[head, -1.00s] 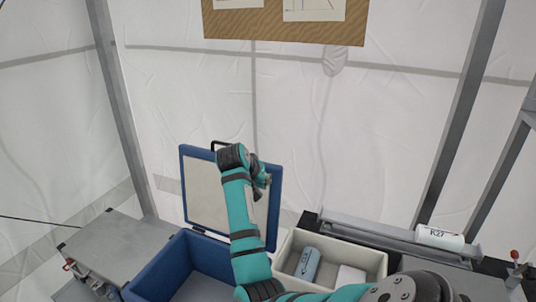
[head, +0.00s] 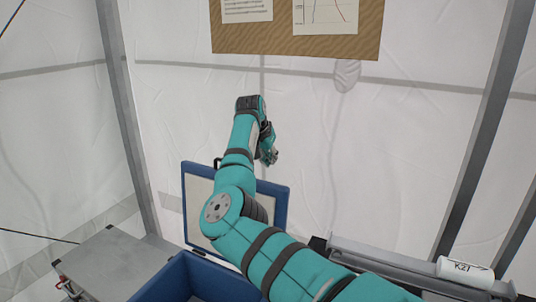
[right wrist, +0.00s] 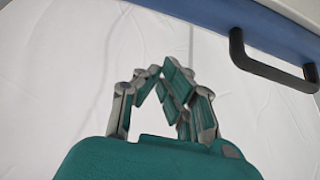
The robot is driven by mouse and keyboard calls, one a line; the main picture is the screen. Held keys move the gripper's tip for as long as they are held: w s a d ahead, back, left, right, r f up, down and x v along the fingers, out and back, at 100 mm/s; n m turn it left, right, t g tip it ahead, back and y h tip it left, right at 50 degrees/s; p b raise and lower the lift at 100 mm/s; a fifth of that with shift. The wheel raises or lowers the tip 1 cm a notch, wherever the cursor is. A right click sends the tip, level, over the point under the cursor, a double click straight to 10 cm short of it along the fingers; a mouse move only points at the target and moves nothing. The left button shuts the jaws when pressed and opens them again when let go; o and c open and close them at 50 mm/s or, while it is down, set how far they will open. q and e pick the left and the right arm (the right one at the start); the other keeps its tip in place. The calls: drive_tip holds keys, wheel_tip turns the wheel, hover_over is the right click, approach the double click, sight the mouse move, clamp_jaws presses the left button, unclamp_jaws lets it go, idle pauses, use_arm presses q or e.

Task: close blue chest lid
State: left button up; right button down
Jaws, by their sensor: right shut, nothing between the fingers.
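The blue chest (head: 165,283) stands at the bottom of the head view with its lid (head: 284,215) open and upright. The lid has a blue frame and a pale inner panel, partly hidden by my right arm. Its black handle shows at the top edge in the head view, and clearly in the right wrist view (right wrist: 270,65) beside the lid's blue edge (right wrist: 270,22). My right gripper (head: 271,158) is above the lid's top edge in the head view, shut and empty. In the right wrist view its fingers (right wrist: 163,75) are apart from the handle. My left gripper is not in view.
A grey metal case (head: 105,262) stands left of the chest. A white roll (head: 464,269) lies on a grey rail at right. White tent walls and grey poles (head: 480,130) stand behind, with a cork board (head: 285,38) hanging above.

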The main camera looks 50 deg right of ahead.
drive_tip(key=f+p, duration=0.2)
drive_tip(key=f, duration=0.1)
drive_tip(key=f+p, duration=0.1)
drive_tip(key=shift+s+a+f+p, duration=0.15)
drive_tip(key=shift+a+f+p, duration=0.15)
idle(0.5)
